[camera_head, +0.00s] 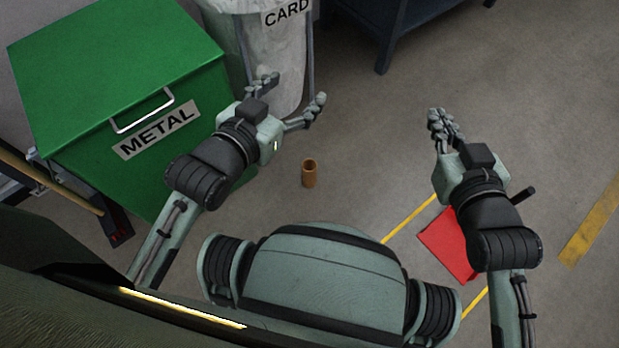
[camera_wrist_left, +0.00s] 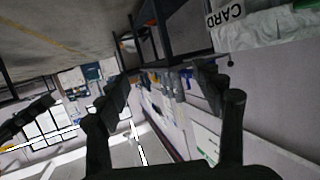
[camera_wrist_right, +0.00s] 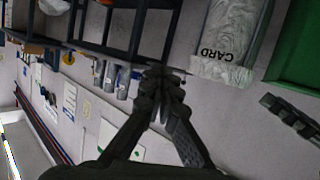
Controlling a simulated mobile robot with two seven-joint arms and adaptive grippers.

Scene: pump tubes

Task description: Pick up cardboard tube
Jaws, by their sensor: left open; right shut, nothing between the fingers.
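A short brown cardboard tube (camera_head: 309,173) stands upright on the floor in the head view, its open end up. My left gripper (camera_head: 293,93) is open and empty, above and to the left of the tube in the picture, in front of the clear bag. Its spread fingers also show in the left wrist view (camera_wrist_left: 165,95). My right gripper (camera_head: 437,118) is shut and empty, well to the right of the tube. Its closed fingers show in the right wrist view (camera_wrist_right: 163,88). Neither gripper touches the tube, and neither wrist view shows it.
A green METAL bin (camera_head: 120,90) stands at the left. Beside it is a bag holder marked CARD (camera_head: 265,40). A dark blue table or shelf (camera_head: 400,35) stands at the back. A red object (camera_head: 447,245) lies near yellow floor lines at the right. The floor around the tube is clear.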

